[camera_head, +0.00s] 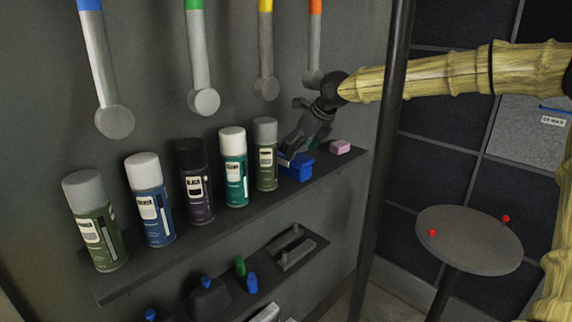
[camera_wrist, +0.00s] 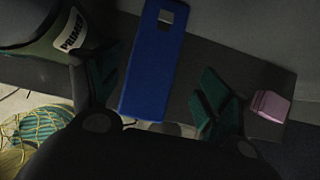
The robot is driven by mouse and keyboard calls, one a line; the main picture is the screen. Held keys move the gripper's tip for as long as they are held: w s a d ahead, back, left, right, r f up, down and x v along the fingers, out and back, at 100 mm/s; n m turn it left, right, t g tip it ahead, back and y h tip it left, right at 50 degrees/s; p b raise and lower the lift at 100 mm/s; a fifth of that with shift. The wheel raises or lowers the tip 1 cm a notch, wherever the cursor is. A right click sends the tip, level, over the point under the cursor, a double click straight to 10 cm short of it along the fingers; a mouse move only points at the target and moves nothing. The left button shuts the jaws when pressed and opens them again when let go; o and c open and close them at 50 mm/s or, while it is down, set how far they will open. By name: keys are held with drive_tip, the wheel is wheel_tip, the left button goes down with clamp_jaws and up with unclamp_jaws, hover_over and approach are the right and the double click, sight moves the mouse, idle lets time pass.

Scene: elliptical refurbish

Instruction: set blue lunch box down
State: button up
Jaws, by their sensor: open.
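The blue lunch box (camera_head: 297,167) sits on the dark shelf, between the spray cans and a pink block. In the wrist view the blue lunch box (camera_wrist: 150,70) lies between my two fingers, with a gap on either side. My gripper (camera_head: 295,150) is open around it, reaching in from above and behind. In the wrist view the green-padded fingers of my gripper (camera_wrist: 160,95) stand apart.
A green can (camera_head: 265,154) stands close left of the box; more cans line the shelf (camera_head: 225,222). The pink block (camera_head: 340,147) is just right, also in the wrist view (camera_wrist: 270,105). A dark post (camera_head: 383,150) stands right, before a round table (camera_head: 470,240).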

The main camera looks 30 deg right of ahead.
drive_tip(key=x, duration=0.3)
drive_tip(key=p+x, duration=0.1)
drive_tip(key=x, duration=0.1)
drive_tip(key=shift+a+f, duration=0.15)
drive_tip(key=shift+a, duration=0.3)
drive_tip(key=shift+w+f, duration=0.1)
drive_tip(key=shift+f, duration=0.1)
drive_tip(key=c, duration=1.6)
drive_tip(key=shift+o, duration=0.2)
drive_tip(key=shift+r, duration=0.1)
